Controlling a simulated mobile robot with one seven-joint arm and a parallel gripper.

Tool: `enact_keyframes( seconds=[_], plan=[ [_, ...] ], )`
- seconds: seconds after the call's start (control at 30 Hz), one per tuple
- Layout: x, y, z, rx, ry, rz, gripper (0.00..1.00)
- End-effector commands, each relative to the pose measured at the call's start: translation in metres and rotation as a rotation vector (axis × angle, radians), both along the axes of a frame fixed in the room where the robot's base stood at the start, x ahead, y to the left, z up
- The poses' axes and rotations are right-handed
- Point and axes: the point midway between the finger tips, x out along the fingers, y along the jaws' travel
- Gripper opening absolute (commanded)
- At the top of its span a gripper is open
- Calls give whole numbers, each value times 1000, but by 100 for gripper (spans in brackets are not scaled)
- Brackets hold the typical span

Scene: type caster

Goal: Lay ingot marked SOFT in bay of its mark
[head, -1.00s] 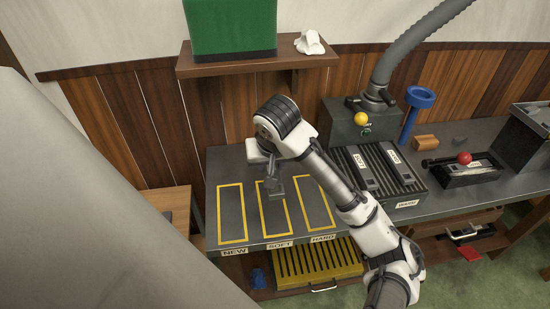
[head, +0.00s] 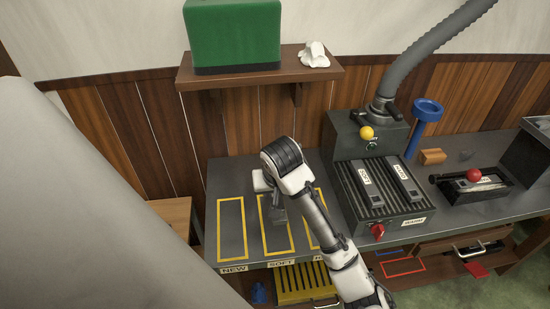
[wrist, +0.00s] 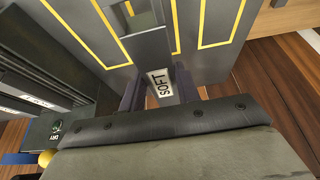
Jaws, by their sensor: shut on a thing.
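My gripper (wrist: 160,90) is shut on a grey ingot (wrist: 148,48), whose white label reads SOFT between the fingers in the wrist view. In the head view my gripper (head: 279,212) is over the yellow-outlined SOFT bay (head: 266,242), the middle of three bays on the bench. The SOFT tag (head: 281,262) is on the bench's front edge below it. My wrist hides part of the bay's far end. I cannot tell whether the ingot touches the bench.
The NEW bay (head: 231,230) on the left is empty; the HARD bay (head: 316,227) on the right is partly behind my arm. A ribbed warmer (head: 390,214) bears two labelled grey bars. A shelf (head: 255,76) with a green box overhangs behind.

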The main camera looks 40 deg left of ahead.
Motion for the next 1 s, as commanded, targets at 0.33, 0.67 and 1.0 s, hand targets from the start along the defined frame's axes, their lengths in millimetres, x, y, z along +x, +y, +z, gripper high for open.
enact_keyframes(
  seconds=[0.33, 0.67, 1.0],
  plan=[
    [-1, 0, -71, 2, 0, 2, 0],
    [0, 0, -87, 1, -2, 1, 0],
    [0, 0, -123, 1, -2, 0, 0]
  ],
)
